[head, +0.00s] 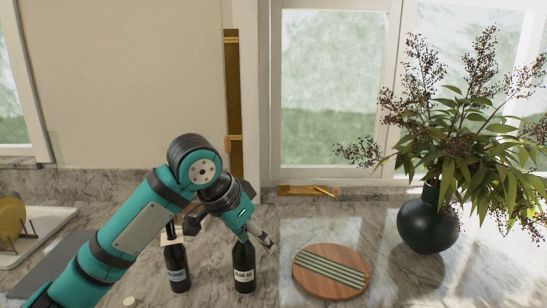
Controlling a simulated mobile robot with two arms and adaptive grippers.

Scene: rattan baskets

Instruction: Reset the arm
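My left arm comes in from the lower left, and its gripper (226,236) hangs over the counter. One dark finger shows on the left and one finger with a pale tip on the right, spread apart with nothing seen held between them. A dark bottle with a pale label (244,268) stands upright just below the gripper; its top is hidden or overlapped by the gripper, and I cannot tell whether they touch. A second dark bottle (177,266) stands upright to its left, close beside my forearm. My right gripper is not in view.
A round wooden board with green stripes (331,271) lies on the marble counter (300,232) to the right. A dark vase (427,224) with leafy branches stands at the far right. A white tray (38,236) with yellow plates (11,216) is at the far left.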

